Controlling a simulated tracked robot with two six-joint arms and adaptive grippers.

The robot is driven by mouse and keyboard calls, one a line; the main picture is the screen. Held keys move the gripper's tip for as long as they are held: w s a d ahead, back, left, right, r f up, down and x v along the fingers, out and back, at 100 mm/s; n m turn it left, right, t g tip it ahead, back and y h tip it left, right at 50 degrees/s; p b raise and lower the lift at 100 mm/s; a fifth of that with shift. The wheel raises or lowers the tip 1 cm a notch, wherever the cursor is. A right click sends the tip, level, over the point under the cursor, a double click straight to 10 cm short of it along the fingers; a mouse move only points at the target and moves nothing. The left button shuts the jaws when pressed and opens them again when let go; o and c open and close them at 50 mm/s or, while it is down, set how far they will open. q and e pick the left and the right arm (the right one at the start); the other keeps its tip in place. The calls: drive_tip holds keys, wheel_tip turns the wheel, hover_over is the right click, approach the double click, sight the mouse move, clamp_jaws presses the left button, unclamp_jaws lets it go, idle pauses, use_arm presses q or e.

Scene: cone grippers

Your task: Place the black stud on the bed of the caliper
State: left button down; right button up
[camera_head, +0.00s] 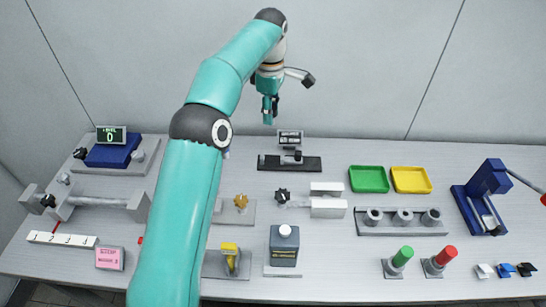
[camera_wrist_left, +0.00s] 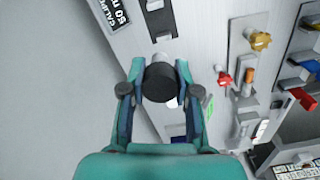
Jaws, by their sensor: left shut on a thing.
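The black stud (camera_wrist_left: 160,84) is between the two fingers of my left gripper (camera_wrist_left: 160,92) in the left wrist view, its dark round end facing the camera. My left gripper is shut on it; it also shows in the head view (camera_head: 270,110), raised above the table's back, just left of the caliper (camera_head: 290,163). The caliper is a dark bar with a small display (camera_head: 290,137) behind it. In the left wrist view the display (camera_wrist_left: 113,14) and part of the caliper (camera_wrist_left: 162,37) lie past the stud. The stud is not clear in the head view. My right gripper is not seen.
A green tray (camera_head: 369,180) and a yellow tray (camera_head: 411,180) lie right of the caliper. A grey vise-like fixture (camera_head: 327,202) stands in front of it. A grey block with several cups (camera_head: 402,226) and a blue press (camera_head: 482,200) stand further right.

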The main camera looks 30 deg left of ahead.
use_arm(q)
drive_tip(key=b, duration=0.1)
hover_over(271, 162)
wheel_tip(271, 162, down, 10)
drive_tip(key=shift+w, duration=0.15)
drive_tip(key=shift+f, duration=2.6)
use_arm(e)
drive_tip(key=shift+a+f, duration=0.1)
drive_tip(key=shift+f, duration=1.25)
use_arm(q)
drive_tip(key=shift+f+b, duration=0.1)
drive_tip(key=shift+b, duration=0.2)
drive_tip(key=c, duration=0.8)
unclamp_jaws()
drive_tip(key=shift+c, duration=0.2)
wheel_tip(271, 162, up, 12)
drive_tip(key=shift+r+p, duration=0.15)
drive_tip(key=shift+p, duration=0.65)
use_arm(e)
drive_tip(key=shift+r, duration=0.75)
